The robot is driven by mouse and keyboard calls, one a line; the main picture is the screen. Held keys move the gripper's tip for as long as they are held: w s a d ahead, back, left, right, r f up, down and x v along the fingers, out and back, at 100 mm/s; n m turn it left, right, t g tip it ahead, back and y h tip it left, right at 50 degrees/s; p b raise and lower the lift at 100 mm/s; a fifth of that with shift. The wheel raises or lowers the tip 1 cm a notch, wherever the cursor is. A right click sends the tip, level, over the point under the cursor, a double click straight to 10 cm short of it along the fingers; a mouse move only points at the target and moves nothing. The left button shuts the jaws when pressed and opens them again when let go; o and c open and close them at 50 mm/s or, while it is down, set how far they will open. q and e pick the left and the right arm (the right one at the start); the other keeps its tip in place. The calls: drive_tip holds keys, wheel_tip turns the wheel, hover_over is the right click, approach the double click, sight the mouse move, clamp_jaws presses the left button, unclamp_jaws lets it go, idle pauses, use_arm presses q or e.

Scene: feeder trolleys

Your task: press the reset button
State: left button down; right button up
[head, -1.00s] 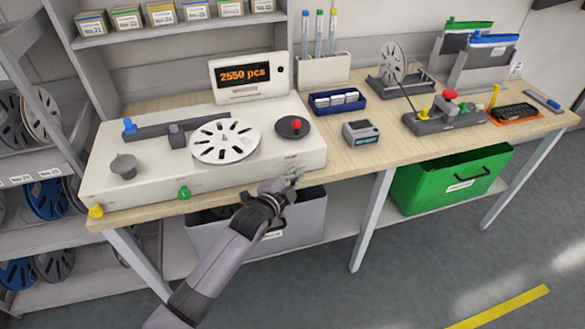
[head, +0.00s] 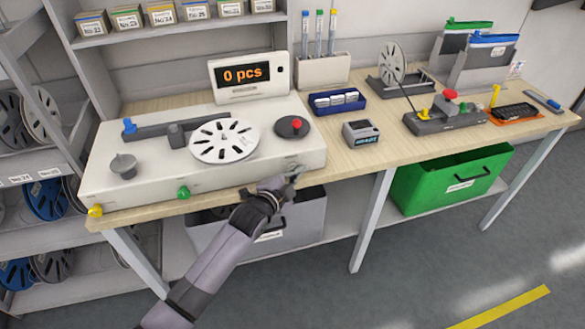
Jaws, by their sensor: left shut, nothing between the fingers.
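The white counting machine (head: 120,190) lies on the left part of the bench. My left gripper (head: 294,172) is shut and empty at the machine's front right edge. The fingertips hide the spot on the front face there, so I cannot see the reset button or tell whether they touch it. My right gripper is not in view.
A white reel (head: 224,141) and a dark disc with a red knob (head: 292,127) sit on the machine. A small grey device (head: 361,133) stands to its right. A grey bin (head: 300,215) and a green crate (head: 450,180) are below the bench.

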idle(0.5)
use_arm(q)
drive_tip(key=shift+s+d+p, duration=0.25)
drive_tip(key=shift+s+p, duration=0.4)
drive_tip(key=shift+s, duration=0.15)
drive_tip(key=s+p, duration=0.1)
drive_tip(key=s+d+p, duration=0.1)
drive_tip(key=s, duration=0.2)
drive_tip(key=shift+s+d+p, duration=0.25)
drive_tip(key=shift+s+p, duration=0.15)
drive_tip(key=shift+f, duration=0.1)
idle(0.4)
